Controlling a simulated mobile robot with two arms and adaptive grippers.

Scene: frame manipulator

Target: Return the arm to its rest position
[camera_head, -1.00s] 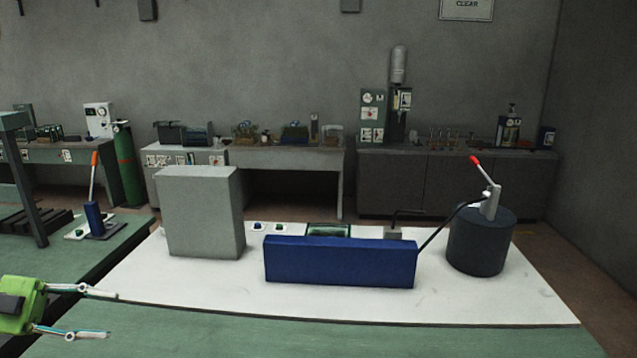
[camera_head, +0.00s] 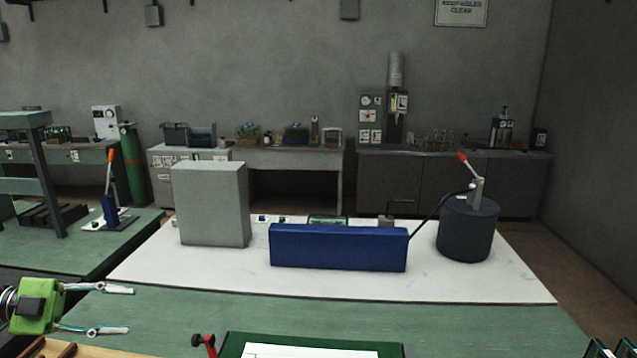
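My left gripper (camera_head: 119,311) shows at the lower left, with a bright green body and two thin pale fingers pointing right. The fingers are spread apart with nothing between them, so it is open and empty. It is over the front left part of the green bench, left of the blue block (camera_head: 338,248) and clear of it. Most of the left arm behind it is outside the picture. My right gripper cannot be made out in this view.
A white board (camera_head: 500,285) carries a grey box (camera_head: 212,204), the blue block and a dark cylinder (camera_head: 467,230) with a red-tipped lever.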

